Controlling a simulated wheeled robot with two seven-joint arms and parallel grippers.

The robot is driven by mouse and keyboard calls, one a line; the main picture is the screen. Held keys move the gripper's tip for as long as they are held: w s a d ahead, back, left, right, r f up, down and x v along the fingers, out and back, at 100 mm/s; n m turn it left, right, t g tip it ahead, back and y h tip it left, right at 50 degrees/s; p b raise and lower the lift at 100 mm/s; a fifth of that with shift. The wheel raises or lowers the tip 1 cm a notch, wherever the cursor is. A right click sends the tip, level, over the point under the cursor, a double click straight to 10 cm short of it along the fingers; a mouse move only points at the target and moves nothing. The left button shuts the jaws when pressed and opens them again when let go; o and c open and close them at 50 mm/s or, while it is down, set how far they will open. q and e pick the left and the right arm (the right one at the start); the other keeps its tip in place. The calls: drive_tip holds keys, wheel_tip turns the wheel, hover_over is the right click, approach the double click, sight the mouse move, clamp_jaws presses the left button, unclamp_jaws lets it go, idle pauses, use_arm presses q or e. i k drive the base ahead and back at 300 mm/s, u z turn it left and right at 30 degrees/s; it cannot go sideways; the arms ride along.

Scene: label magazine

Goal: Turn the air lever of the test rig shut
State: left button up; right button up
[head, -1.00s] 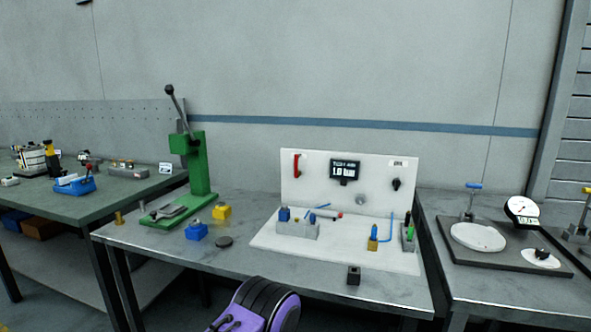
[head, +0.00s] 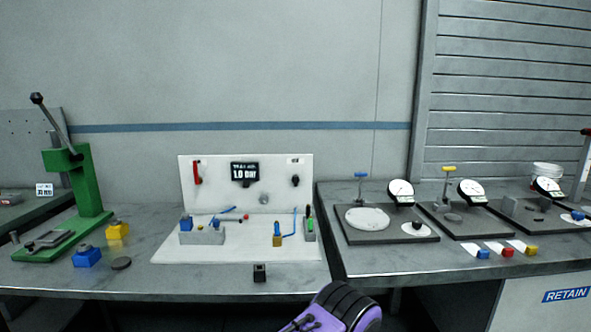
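The test rig is a white base with an upright white panel (head: 219,200) on the table in the middle. A red lever (head: 197,172), which looks like the air lever, hangs roughly vertical at the panel's upper left. A dark display (head: 245,172) beside it appears to read 1.0 bar. A black knob (head: 295,181) sits at the panel's right. A purple and black part of my own body shows at the bottom, below the table edge. No gripper fingers are in view, and nothing touches the lever.
A green lever press (head: 84,185) stands at the left, with a blue block (head: 87,257) and a yellow block (head: 117,231) near it. A small black block (head: 260,272) lies at the front edge. Dial gauge stands (head: 387,233) fill the right table.

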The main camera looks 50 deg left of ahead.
sight(198, 181)
drive_tip(key=z, duration=1.9)
drive_tip(key=k, duration=2.65)
drive_tip(key=u, duration=0.3)
